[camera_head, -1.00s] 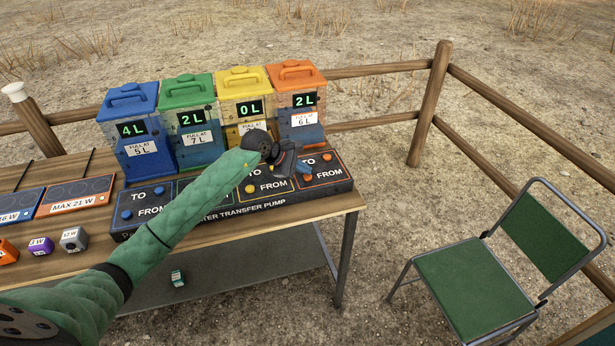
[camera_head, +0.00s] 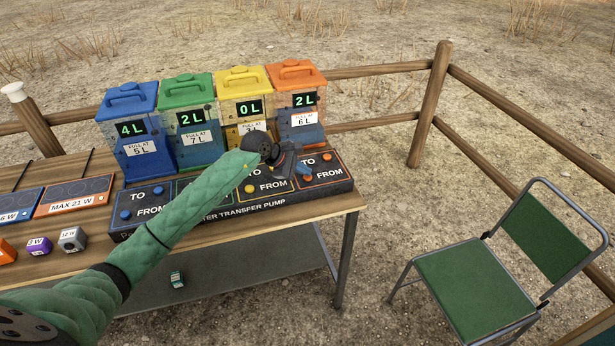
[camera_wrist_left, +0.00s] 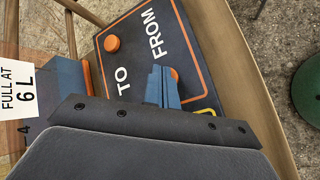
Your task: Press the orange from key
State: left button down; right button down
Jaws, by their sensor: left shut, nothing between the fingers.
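The orange from key (camera_head: 307,178) is a round orange button on the orange-outlined section at the right end of the black water transfer pump panel (camera_head: 232,213). In the left wrist view the from key (camera_wrist_left: 175,74) is partly hidden behind my fingertips. The orange to key (camera_head: 326,156) sits farther back and shows whole in the wrist view (camera_wrist_left: 112,43). My left gripper (camera_head: 303,169) is shut and empty, its blue fingertips (camera_wrist_left: 163,87) right at the from key. I cannot tell whether they touch it. My right gripper is in neither view.
Behind the panel stand blue (camera_head: 129,97), green (camera_head: 187,91), yellow (camera_head: 242,81) and orange (camera_head: 296,76) tanks, reading 4 L, 2 L, 0 L and 2 L. Small cubes (camera_head: 73,239) lie at the table's left. A green chair (camera_head: 475,290) stands right of the table.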

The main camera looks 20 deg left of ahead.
aim_at(304, 177)
pick_arm(q)
jog(key=shift+f, duration=0.1)
jog(key=shift+r, duration=0.2)
dwell(0.4)
jog(key=shift+r, duration=0.6)
jog(key=shift+r, duration=0.1)
jog(key=shift+r, duration=2.45)
